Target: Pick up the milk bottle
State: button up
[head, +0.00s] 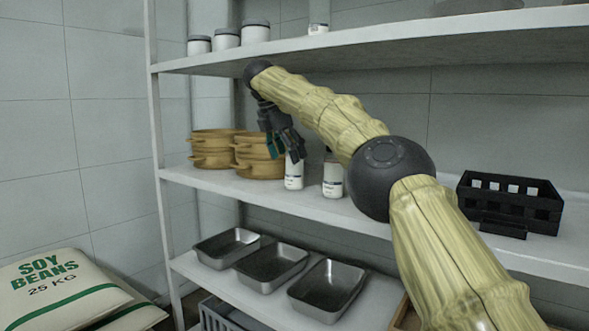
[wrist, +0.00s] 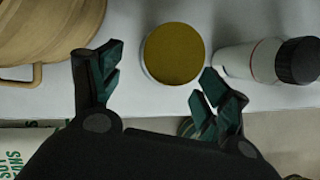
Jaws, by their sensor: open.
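Two white bottles stand upright on the middle shelf in the head view, a left one (head: 293,181) and a right one (head: 332,186); I cannot tell from the labels which is the milk bottle. My gripper (head: 284,152) points down at the left bottle and hides its top. In the wrist view my gripper (wrist: 160,72) is open and empty, with its fingers spread. A round white-rimmed thing with an olive-gold top (wrist: 174,53), seemingly the left bottle from above, shows just beyond the fingertips. A white bottle with a black cap (wrist: 268,61) is to its right.
Stacked tan pots (head: 258,160) stand close left of the left bottle. A black crate (head: 508,203) is at the right of the shelf. The upper shelf (head: 400,45) with white jars (head: 227,38) is above my gripper. Metal trays (head: 271,267) are below.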

jog(key=w+d, duration=0.1)
jog(key=w+d+p, duration=0.1)
jog(key=d, duration=0.1)
jog(key=shift+w, duration=0.15)
jog(key=shift+w+d+f+b, duration=0.15)
jog(key=shift+d+f+b, duration=0.1)
jog(key=shift+f+b, duration=0.3)
jog(key=c, duration=1.3)
